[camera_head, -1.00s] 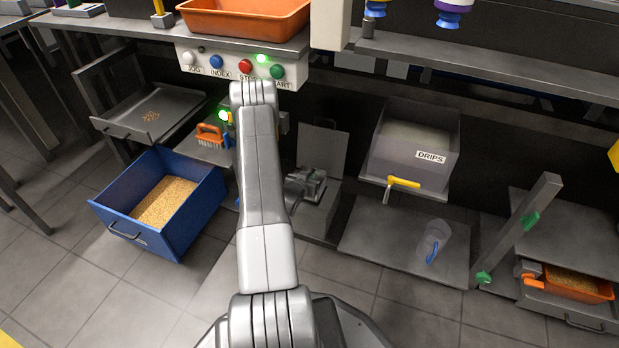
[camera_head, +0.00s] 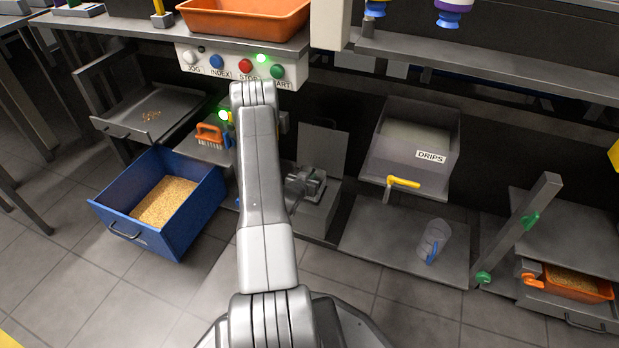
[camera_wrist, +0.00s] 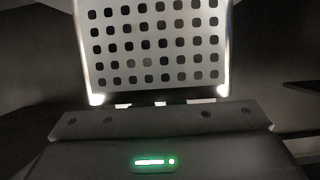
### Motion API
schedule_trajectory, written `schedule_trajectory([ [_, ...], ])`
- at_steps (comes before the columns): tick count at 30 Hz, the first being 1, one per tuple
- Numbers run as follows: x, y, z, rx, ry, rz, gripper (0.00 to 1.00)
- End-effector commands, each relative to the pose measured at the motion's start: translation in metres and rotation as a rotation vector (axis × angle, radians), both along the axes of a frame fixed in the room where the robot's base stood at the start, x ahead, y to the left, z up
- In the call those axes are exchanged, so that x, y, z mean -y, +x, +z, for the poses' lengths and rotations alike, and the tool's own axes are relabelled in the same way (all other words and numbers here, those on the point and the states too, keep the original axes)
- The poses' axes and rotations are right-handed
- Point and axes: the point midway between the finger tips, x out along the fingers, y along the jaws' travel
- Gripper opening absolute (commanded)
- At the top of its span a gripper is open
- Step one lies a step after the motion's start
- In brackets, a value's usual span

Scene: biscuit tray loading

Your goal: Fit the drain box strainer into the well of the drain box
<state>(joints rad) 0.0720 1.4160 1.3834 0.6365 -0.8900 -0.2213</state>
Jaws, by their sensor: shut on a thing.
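The drain box strainer (camera_wrist: 158,42) is a pale metal plate with rows of square holes. It fills the upper middle of the wrist view, and my gripper (camera_wrist: 160,102) is shut on its near edge. In the head view my gripper (camera_head: 306,184) is at the drain box (camera_head: 318,217), a grey box low on the floor with an upright plate (camera_head: 322,146) behind it. My arm and gripper cover part of the box there. The well is hidden, so I cannot tell whether the strainer is above it or inside it.
A blue bin (camera_head: 128,207) of crumbs stands left of my arm. An orange-handled brush (camera_head: 209,134) lies on a shelf behind it. To the right are the DRIPS bin (camera_head: 412,155), a clear jug (camera_head: 434,240) and an orange tray (camera_head: 577,286).

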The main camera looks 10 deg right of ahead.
Motion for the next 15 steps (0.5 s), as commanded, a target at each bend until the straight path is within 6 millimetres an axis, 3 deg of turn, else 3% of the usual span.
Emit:
schedule_trajectory([
  [15,0.0,0.0,-0.013,0.0,0.0,0.0,0.0],
])
